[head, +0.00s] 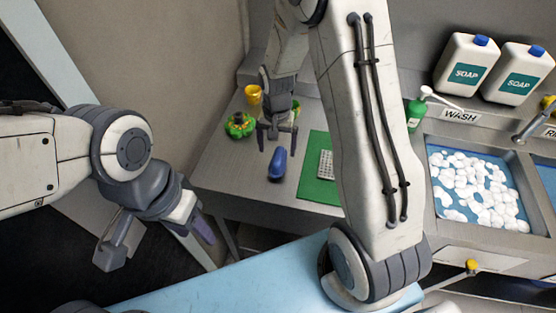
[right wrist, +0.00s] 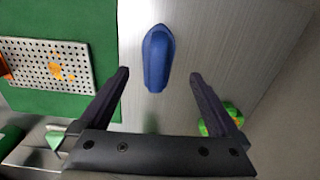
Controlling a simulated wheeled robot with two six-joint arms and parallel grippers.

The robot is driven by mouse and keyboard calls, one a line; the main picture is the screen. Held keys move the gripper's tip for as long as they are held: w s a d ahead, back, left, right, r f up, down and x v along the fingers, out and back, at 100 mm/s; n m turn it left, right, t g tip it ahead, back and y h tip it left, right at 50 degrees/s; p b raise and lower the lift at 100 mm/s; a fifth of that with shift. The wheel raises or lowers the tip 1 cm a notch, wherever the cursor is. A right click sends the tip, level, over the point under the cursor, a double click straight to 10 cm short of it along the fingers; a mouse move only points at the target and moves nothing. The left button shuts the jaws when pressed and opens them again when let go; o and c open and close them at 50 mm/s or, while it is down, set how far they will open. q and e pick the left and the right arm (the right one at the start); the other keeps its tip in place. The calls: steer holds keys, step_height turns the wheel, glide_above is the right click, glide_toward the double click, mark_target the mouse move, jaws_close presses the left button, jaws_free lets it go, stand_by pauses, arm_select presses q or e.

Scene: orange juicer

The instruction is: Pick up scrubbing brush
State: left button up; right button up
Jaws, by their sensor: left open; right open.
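The scrubbing brush appears to be the dark blue, rounded, elongated object (head: 278,163) lying on the metal counter, left of the green mat. In the right wrist view the blue object (right wrist: 158,55) lies ahead of the fingertips, roughly centred between them. Its bristles are not visible. My right gripper (head: 277,138) is open and empty, reaching from behind the object with its fingers pointing toward it. My left gripper (head: 157,243) is open and empty at the lower left, away from the counter.
The green mat (head: 313,188) holds a perforated metal plate (head: 326,163) with orange bits on it. A yellow cup (head: 253,94) and a green-and-orange item (head: 239,125) stand at the counter's back left. A green soap bottle (head: 415,113) and a foamy wash sink (head: 478,188) are at right.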

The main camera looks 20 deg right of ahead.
mark_target(278, 155)
steer(key=f+p, duration=0.1)
steer(key=f, duration=0.3)
steer(key=shift+d+f+p, duration=0.1)
steer(key=shift+d+p, duration=0.1)
steer(key=shift+p, duration=0.2)
steer(key=shift+f, duration=0.35)
jaws_close()
steer(key=shift+r, duration=0.15)
